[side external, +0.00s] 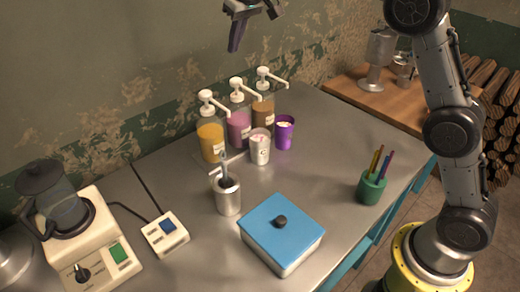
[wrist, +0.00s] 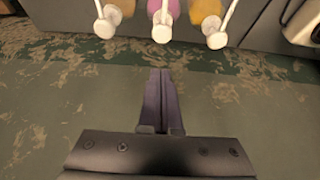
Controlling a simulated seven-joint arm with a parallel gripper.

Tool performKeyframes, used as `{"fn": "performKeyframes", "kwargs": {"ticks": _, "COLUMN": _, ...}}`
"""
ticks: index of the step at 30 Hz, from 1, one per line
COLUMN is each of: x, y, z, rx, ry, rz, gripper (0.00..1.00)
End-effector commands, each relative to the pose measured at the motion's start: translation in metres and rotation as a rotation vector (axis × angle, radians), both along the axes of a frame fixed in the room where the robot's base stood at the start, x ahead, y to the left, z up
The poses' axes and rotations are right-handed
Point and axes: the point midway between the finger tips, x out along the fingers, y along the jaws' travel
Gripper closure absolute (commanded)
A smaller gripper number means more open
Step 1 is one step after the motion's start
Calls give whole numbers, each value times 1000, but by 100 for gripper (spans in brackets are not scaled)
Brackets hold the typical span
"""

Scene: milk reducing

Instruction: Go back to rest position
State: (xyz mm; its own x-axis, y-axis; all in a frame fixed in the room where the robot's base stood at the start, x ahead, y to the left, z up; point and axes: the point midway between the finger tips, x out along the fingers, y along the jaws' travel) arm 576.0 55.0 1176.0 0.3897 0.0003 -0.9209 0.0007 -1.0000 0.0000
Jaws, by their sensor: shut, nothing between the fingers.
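My gripper (side external: 238,32) is high above the back of the table, near the wall, at the top of the side external view. Its fingers are shut and empty and point down. In the wrist view the closed fingers (wrist: 160,98) show against the wall. The gripper is well above the three pump bottles, which are yellow (side external: 210,138), pink (side external: 238,127) and brown (side external: 263,114), and it is clear of them. My forearm leaves the top of the side external view, so part of it is hidden.
A white cup (side external: 260,148) and a purple cup (side external: 285,133) stand before the bottles. A metal cup (side external: 228,195), a blue-lidded box (side external: 275,240), a green pen holder (side external: 371,189), a blender (side external: 85,235) and a small button box (side external: 164,234) stand on the table (side external: 320,180).

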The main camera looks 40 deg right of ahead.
Motion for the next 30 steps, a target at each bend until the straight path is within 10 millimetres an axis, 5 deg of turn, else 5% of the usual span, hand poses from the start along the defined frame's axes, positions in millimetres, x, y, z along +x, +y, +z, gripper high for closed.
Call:
{"fn": "performKeyframes", "kwargs": {"ticks": 5, "x": -1, "y": -2, "z": 3, "rx": 0, "ry": -5, "rz": -3, "gripper": 100}}
{"fn": "performKeyframes", "kwargs": {"ticks": 11, "x": -29, "y": -13, "z": 61, "rx": 10, "ry": -95, "rz": -19, "gripper": 100}}
{"fn": "performKeyframes", "kwargs": {"ticks": 15, "x": -84, "y": -26, "z": 96, "rx": 15, "ry": -134, "rz": -34, "gripper": 100}}
{"fn": "performKeyframes", "kwargs": {"ticks": 20, "x": -152, "y": -39, "z": 110, "rx": 18, "ry": -162, "rz": -44, "gripper": 100}}
{"fn": "performKeyframes", "kwargs": {"ticks": 26, "x": -238, "y": -49, "z": 97, "rx": 17, "ry": -181, "rz": -47, "gripper": 100}}
{"fn": "performKeyframes", "kwargs": {"ticks": 30, "x": -297, "y": -54, "z": 66, "rx": 15, "ry": -184, "rz": -46, "gripper": 100}}
